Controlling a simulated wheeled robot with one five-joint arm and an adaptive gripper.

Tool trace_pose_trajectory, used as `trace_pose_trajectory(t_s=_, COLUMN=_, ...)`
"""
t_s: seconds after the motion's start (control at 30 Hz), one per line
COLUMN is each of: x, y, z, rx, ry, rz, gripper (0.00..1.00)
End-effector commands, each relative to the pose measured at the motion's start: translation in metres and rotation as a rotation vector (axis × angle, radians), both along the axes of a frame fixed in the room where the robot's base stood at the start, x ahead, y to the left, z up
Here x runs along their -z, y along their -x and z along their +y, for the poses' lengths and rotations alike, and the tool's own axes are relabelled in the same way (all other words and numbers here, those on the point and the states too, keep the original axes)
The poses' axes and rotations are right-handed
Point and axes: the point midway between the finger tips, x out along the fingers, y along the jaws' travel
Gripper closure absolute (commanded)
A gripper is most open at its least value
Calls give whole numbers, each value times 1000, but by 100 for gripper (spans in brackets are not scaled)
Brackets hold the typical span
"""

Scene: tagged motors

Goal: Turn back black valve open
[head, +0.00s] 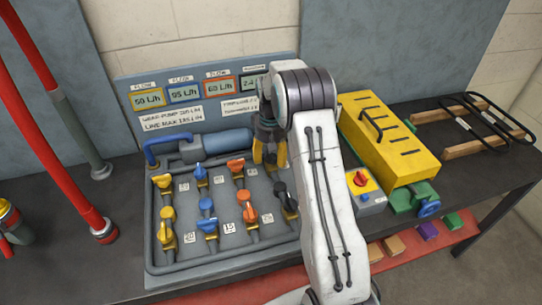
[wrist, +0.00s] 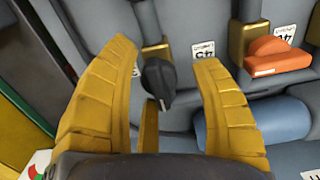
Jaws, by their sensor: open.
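The back black valve (wrist: 158,82) shows in the wrist view as a dark handle between my two fingers, with gaps on both sides. Its handle points roughly up and down in that view, slightly tilted. My gripper (wrist: 168,90) is open around it; I cannot tell how far above the handle the fingertips are. In the head view my gripper (head: 270,157) is over the back right of the valve panel (head: 225,262) and hides the back black valve. The front black valve (head: 282,194) shows just in front of it.
An orange valve (wrist: 278,55) and a blue cylinder (wrist: 255,120) are close by in the wrist view. Other yellow, blue and orange valves fill the panel's left. A yellow box (head: 385,140) and a small red-button box (head: 362,188) stand right of my arm. Flow displays (head: 185,92) stand behind.

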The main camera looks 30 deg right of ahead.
Motion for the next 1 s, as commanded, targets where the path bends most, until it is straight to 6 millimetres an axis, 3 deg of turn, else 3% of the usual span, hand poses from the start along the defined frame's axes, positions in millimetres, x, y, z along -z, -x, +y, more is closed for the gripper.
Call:
trace_pose_trajectory(t_s=0.27, x=-15, y=-2, z=-1, rx=2, ry=2, rz=-8, gripper=42)
trace_pose_trajectory(t_s=0.7, x=-86, y=-2, z=0, rx=0, ry=1, rz=-5, gripper=42)
trace_pose_trajectory(t_s=1.0, x=-115, y=-1, z=1, rx=-1, ry=0, rz=-2, gripper=42)
